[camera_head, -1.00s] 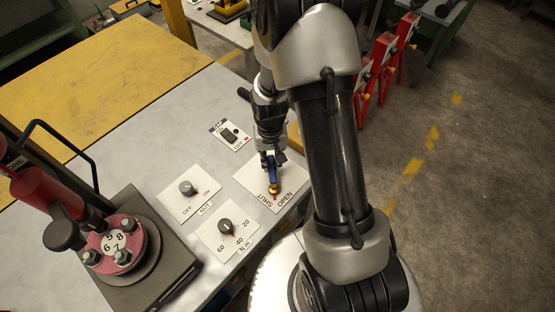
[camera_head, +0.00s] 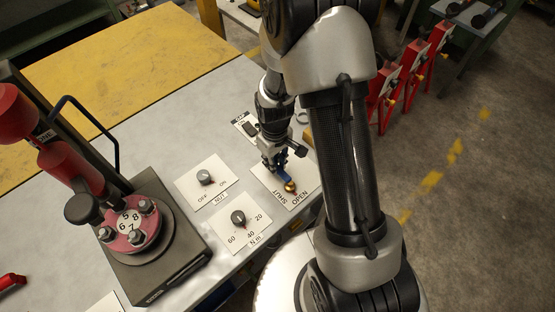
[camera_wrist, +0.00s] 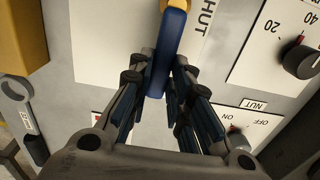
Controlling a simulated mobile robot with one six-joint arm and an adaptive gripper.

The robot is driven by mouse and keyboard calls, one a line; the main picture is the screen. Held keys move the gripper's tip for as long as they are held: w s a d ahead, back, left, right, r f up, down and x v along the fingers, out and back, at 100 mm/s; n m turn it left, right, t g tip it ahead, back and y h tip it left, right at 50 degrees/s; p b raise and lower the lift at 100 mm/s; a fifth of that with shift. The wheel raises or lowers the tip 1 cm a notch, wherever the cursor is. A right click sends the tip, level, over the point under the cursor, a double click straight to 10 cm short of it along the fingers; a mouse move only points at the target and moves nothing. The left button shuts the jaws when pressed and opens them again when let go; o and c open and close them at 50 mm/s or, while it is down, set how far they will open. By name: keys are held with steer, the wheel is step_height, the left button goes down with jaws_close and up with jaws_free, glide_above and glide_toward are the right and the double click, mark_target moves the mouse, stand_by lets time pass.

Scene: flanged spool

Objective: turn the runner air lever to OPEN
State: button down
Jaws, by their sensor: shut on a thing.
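The runner air lever (camera_head: 284,180) has a blue handle on a brass pivot. It sits on a white plate (camera_head: 309,182) marked SHUT and OPEN at its near edge. In the head view the handle runs from the pivot up and to the left, away from the words. My gripper (camera_head: 278,167) is at the handle's far end. In the wrist view the blue handle (camera_wrist: 168,48) comes down from the top between the fingers of my gripper (camera_wrist: 166,88), which are shut on it. The SHUT label is partly cut off there.
A N m dial (camera_head: 238,217) and a NUT OFF/ON knob (camera_head: 205,177) stand on plates to the left. A switch panel (camera_head: 246,125) is behind my gripper. A red fixture with bolts (camera_head: 131,224) stands further left. A wrench-like tool (camera_wrist: 18,105) shows in the wrist view.

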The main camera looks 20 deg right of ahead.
stand_by(0.5)
steer(key=c, duration=1.5)
jaws_free()
steer(key=shift+a, duration=0.1)
step_height(320, 180, up, 12)
steer(key=shift+r, duration=0.1)
